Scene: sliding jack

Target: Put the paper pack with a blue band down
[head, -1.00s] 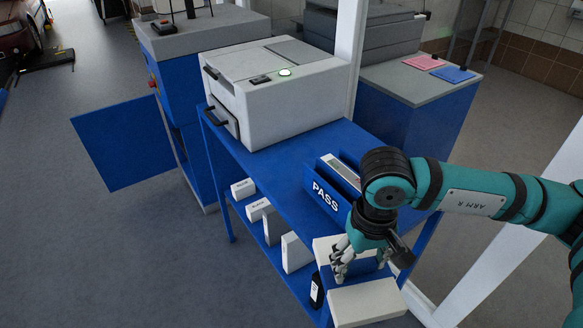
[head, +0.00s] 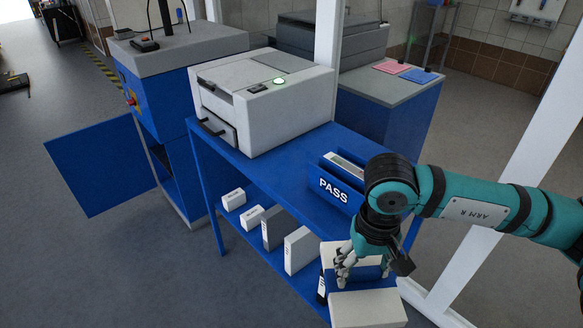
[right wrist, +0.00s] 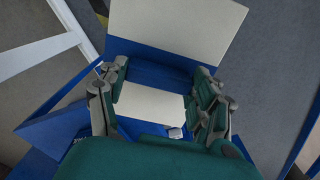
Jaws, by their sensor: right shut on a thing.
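The paper pack (head: 368,308) is white at both ends with a blue band across its middle. My left gripper is not in view.
A blue tray marked PASS (head: 333,190) stands on the table just beyond my right gripper. A white printer-like machine (head: 262,100) fills the far end. Several boxes, including a white box (head: 299,250), stand on the lower shelf. A white post (head: 535,125) rises at the right.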

